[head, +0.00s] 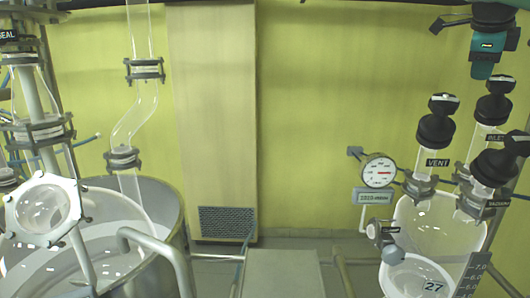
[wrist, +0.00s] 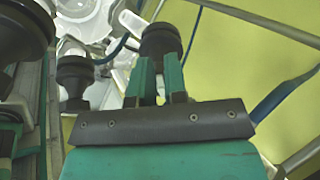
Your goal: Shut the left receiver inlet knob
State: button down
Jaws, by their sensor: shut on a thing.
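The black inlet knob (head: 494,106) stands on a glass neck at the right of the head view, above a label that is partly cut off by another knob. The fingers hide part of the knob. I cannot tell how far the knob is turned.
The vent knob (head: 437,122) stands close at left, and the vacuum knob (head: 502,165) is close below. The glass receiver (head: 410,222) is under them. A pressure gauge (head: 378,170) stands left of it. A large glass reactor (head: 95,235) is at far left. The middle is open.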

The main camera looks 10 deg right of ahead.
jog(key=shift+w+d+f, duration=0.1)
jog(key=shift+d+f, duration=0.15)
jog(key=shift+d, duration=0.35)
jog(key=shift+w+r+p, duration=0.1)
jog(key=shift+w+p, duration=0.15)
jog(key=shift+p, duration=0.15)
jog(key=p+v, duration=0.1)
jog(key=v, duration=0.1)
jog(key=p+v, duration=0.1)
jog(key=v, duration=0.1)
jog(key=p+v, duration=0.2)
jog(key=shift+w, duration=0.3)
